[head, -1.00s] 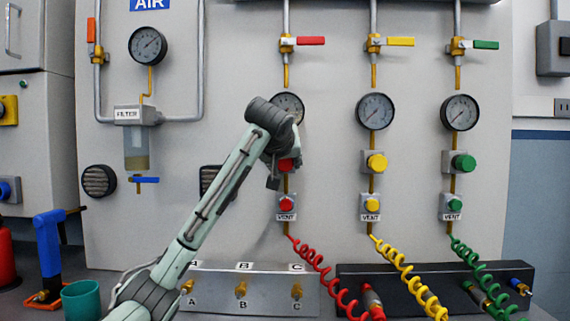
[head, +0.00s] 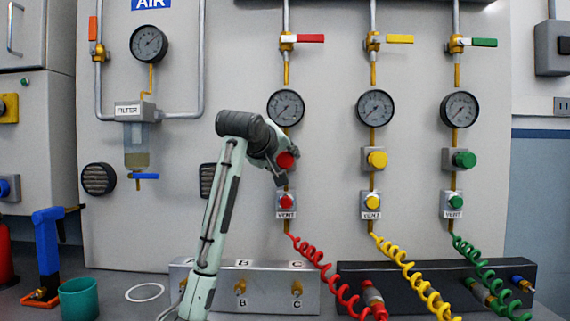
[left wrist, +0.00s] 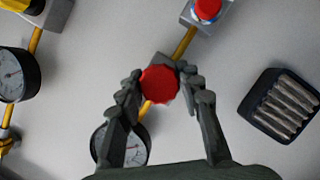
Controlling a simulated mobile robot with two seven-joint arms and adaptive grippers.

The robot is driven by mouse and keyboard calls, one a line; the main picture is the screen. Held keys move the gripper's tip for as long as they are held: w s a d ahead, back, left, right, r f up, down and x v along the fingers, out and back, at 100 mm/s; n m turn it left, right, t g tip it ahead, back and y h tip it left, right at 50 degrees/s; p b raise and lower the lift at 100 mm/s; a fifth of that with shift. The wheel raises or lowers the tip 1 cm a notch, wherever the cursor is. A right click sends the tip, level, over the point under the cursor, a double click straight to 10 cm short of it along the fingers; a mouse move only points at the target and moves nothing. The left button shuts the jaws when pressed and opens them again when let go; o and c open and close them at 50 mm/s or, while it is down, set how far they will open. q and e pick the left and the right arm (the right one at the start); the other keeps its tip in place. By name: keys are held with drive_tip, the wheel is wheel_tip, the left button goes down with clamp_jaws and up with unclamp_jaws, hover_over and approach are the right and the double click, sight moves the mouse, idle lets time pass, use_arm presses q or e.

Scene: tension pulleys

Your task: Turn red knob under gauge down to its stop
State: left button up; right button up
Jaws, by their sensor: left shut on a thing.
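The red knob (head: 286,160) sits on the pipe below the red line's gauge (head: 286,108). My left gripper (head: 284,167) is at the knob, coming in from the left, and partly covers it. In the left wrist view, the red knob (left wrist: 160,84) lies between the two fingers of my left gripper (left wrist: 160,72), which is shut on it. The gauge (left wrist: 120,146) also shows there, partly behind a finger. Its dial is too small to read surely. My right gripper is not in view.
The red vent button (head: 286,202) is just below the knob. The yellow knob (head: 376,160) and green knob (head: 463,160) stand to the right. A black grille (left wrist: 283,105) is beside my gripper in the wrist view. A red coiled hose (head: 325,265) hangs below.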

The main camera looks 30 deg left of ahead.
use_arm(q)
drive_tip(key=shift+n+t+h, duration=0.3)
drive_tip(key=shift+n+t, duration=0.1)
drive_tip(key=shift+n, duration=0.4)
drive_tip(key=o, duration=1.2)
drive_tip(key=shift+c, duration=0.2)
drive_tip(key=v, duration=1.2)
